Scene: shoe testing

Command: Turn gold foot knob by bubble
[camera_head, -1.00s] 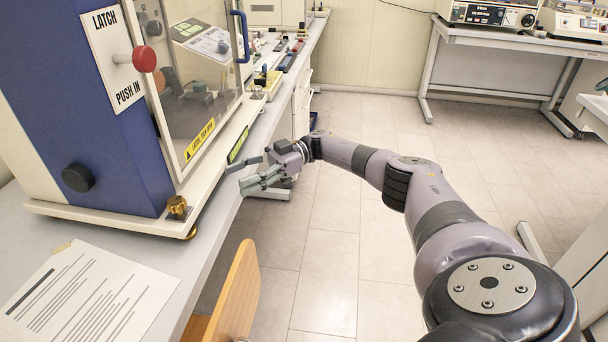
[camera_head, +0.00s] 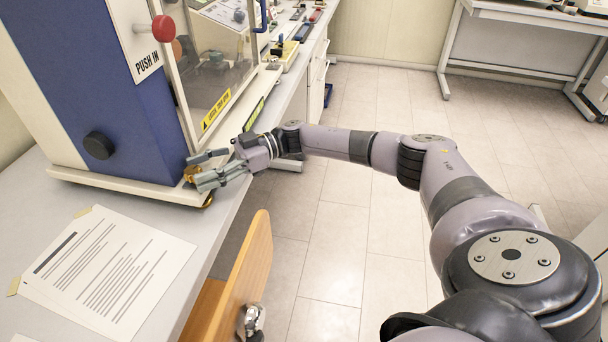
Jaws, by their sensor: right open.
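The gold foot knob (camera_head: 190,173) is at the front right corner of the blue and white machine (camera_head: 98,90), low over the bench. My right gripper (camera_head: 196,170) is open at the knob, with its fingers partly covering it. I cannot tell whether the fingers touch the knob. A second gold part (camera_head: 208,201) shows just under the base corner, below the fingers. No bubble level can be made out. My left gripper is not in view.
A red latch knob (camera_head: 163,28) and a black knob (camera_head: 98,146) stick out from the machine. Printed sheets (camera_head: 110,270) lie on the bench in front. The floor to the right is open.

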